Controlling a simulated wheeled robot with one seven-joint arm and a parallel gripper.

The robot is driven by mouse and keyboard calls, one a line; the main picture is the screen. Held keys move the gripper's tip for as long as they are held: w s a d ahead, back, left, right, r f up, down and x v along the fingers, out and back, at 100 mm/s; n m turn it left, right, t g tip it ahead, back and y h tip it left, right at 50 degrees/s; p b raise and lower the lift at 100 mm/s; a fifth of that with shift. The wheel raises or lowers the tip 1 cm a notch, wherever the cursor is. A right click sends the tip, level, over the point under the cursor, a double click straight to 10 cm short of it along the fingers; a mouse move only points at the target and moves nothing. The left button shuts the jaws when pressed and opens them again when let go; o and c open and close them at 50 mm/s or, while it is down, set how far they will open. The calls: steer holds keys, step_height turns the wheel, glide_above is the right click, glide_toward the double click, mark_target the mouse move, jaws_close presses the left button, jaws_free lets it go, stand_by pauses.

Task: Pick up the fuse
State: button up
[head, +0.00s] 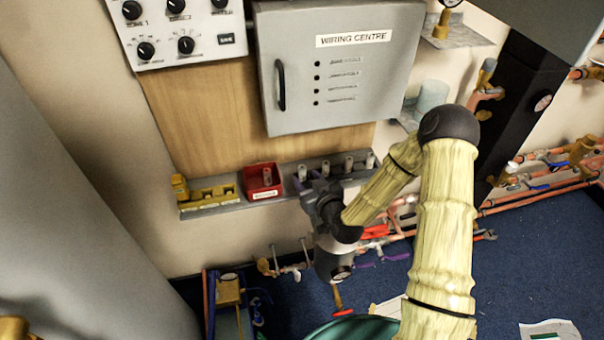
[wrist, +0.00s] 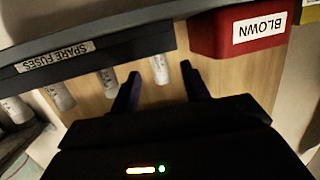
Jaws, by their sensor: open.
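Several pale cylindrical fuses stand in the dark spare-fuse rack (wrist: 100,55), labelled "SPARE FUSES". The fuse nearest the red bin (head: 302,172) shows in the wrist view (wrist: 160,69) in the gap between my fingertips. Another spare fuse (wrist: 109,82) is just left of the left finger there. My gripper (wrist: 160,78) is open and empty, its fingers pointing at the rack. In the head view my gripper (head: 314,184) is at the rack's front left. I cannot tell how deep the fuse is between the fingers. One more fuse (head: 267,175) is in the red bin.
The red bin (wrist: 238,40), labelled "BLOWN", is close to the right finger in the wrist view. A yellow fuse holder (head: 208,194) is on the shelf's left end. The grey wiring centre box (head: 345,85) hangs above the shelf. Copper pipes (head: 535,190) run at right.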

mark_target(305, 175)
steer(key=x, duration=0.4)
steer(key=shift+w, duration=0.15)
steer(key=shift+c, duration=0.5)
steer(key=shift+a, duration=0.1)
jaws_close()
